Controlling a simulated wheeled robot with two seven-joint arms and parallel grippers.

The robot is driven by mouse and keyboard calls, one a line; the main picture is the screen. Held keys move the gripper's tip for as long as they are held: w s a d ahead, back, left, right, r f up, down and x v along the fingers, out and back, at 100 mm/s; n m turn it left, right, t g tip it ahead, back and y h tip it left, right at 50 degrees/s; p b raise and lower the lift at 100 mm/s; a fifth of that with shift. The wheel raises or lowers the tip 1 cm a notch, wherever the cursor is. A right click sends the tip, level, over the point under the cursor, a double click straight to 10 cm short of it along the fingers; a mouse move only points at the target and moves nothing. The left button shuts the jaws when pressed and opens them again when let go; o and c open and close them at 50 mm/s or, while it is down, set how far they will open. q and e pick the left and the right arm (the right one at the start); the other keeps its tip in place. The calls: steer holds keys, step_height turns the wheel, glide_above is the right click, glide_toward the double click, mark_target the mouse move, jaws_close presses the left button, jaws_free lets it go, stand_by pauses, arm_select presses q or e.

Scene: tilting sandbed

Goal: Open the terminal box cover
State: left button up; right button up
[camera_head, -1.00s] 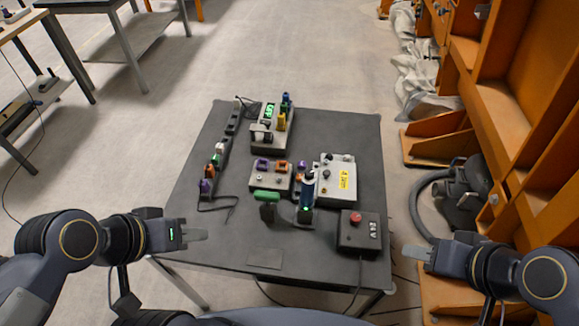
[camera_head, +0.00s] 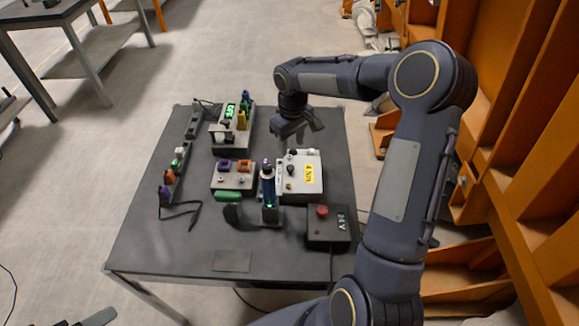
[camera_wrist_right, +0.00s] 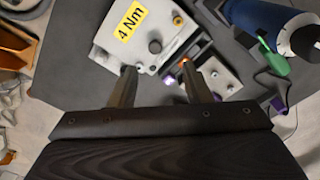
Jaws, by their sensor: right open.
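The terminal box is a light grey box (camera_head: 296,185) with a black knob and a yellow 4 Nm label, on the right half of the dark table. Its lid lies flat on it. My right gripper (camera_head: 298,134) is above the box's far edge in the head view, pointing down, open and empty. In the right wrist view its two fingers (camera_wrist_right: 160,78) are apart, and the box (camera_wrist_right: 157,25) shows beyond them with its label and knob. A tip of my left gripper (camera_head: 98,318) shows at the bottom left edge; its opening cannot be made out.
A blue screwdriver (camera_head: 268,187) stands upright left of the box. A small grey block (camera_head: 232,180) with coloured connectors lies left of it. A black 24 V box (camera_head: 328,228) with a red button is nearer. The table's near left (camera_head: 160,240) is clear.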

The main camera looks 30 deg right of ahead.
glide_above(290, 167)
step_height(290, 167, down, 4)
steer(key=shift+d+f, duration=0.1)
steer(key=shift+f, duration=0.05)
step_height(290, 167, down, 7)
steer(key=shift+f+p, duration=0.1)
steer(key=shift+p, duration=0.4)
jaws_close()
